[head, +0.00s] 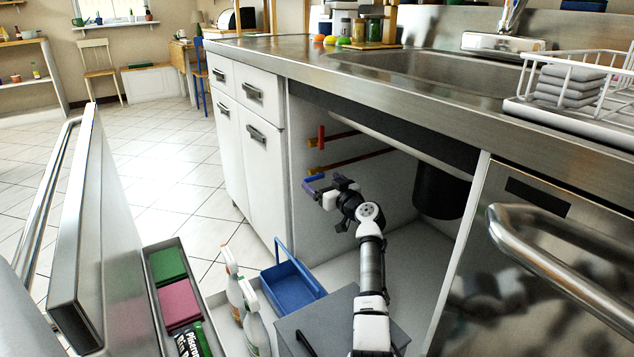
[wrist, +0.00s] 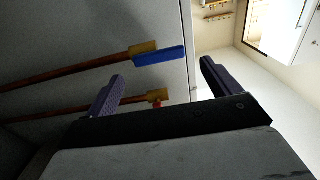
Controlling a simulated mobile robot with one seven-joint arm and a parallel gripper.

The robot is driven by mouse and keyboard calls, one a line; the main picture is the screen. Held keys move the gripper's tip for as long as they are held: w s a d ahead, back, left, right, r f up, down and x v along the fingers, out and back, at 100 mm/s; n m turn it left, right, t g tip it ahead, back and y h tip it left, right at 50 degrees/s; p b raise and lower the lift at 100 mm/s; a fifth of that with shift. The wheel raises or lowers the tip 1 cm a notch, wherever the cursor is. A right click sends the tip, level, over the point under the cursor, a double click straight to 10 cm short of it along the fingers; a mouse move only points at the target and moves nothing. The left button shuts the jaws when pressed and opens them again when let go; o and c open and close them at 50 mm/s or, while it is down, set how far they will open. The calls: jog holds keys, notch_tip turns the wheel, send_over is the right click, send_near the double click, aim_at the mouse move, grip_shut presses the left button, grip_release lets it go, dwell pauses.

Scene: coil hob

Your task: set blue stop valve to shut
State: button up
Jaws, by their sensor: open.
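The blue stop valve's lever (head: 315,178) shows inside the open sink cabinet, at the end of a copper pipe. In the wrist view the blue lever (wrist: 160,56) extends from a brass body (wrist: 143,47), roughly in line with its pipe. My gripper (head: 318,189) is at the blue valve in the head view, partly covering it. In the wrist view my gripper (wrist: 163,86) has its two purple fingers wide apart and empty, with the lever seen beyond and between them. Contact with the lever cannot be told.
A red valve lever (head: 321,136) stands upright across the upper pipe (head: 345,135); its red part also shows near the left finger (wrist: 156,104). A blue caddy (head: 292,287), spray bottles (head: 254,322) and a grey box (head: 318,318) are below. The cabinet's left wall (head: 303,215) is close.

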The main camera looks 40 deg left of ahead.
aim_at(317, 177)
jog(key=shift+b+x, duration=0.6)
jog(key=shift+x, duration=1.35)
jog(key=c, duration=1)
